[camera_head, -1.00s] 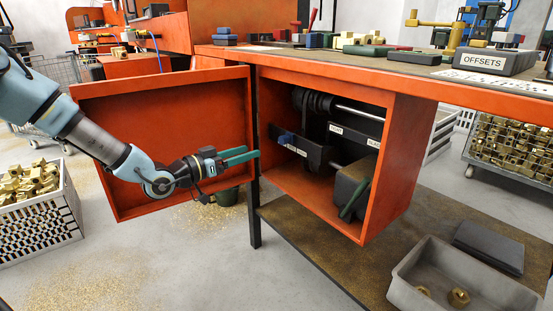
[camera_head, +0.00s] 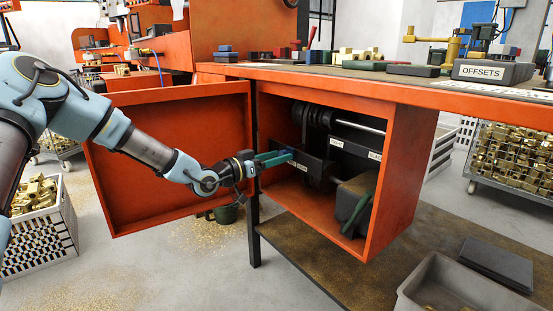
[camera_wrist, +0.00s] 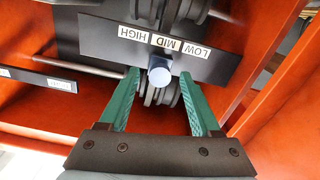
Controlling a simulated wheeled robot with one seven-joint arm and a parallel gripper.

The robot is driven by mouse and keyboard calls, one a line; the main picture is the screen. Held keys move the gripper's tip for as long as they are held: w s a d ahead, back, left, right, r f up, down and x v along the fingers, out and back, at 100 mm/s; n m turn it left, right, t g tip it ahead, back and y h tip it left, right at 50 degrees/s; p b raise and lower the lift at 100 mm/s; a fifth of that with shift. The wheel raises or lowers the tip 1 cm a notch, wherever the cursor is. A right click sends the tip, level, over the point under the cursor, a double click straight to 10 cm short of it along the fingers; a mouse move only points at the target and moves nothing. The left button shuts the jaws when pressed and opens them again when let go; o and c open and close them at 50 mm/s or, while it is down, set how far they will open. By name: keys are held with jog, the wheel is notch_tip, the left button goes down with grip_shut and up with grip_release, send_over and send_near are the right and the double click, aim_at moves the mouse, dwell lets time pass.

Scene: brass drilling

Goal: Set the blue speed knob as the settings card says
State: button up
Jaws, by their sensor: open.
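The blue speed knob (camera_wrist: 159,73) sticks out from a dark plate (camera_wrist: 205,63) in the open orange cabinet. The plate carries the white labels LOW, MID and HIGH, which appear upside down in the wrist view. The knob sits beneath MID there; which setting it points at I cannot tell. My gripper (camera_wrist: 160,76) is open, with one green finger on each side of the knob and a gap at both sides. In the head view my gripper (camera_head: 289,156) reaches into the cabinet and mostly hides the knob. I cannot make out a readable settings card.
The cabinet door (camera_head: 170,160) stands open behind my arm. The cabinet's side wall (camera_head: 405,165) and a dark green-grey block (camera_head: 352,203) bound the space to the right. Above is the bench top (camera_head: 400,80) with OFFSETS box (camera_head: 490,72). A grey bin (camera_head: 455,285) stands lower right.

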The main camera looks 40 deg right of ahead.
jog(key=shift+c, duration=0.3)
grip_shut()
dwell(1.1)
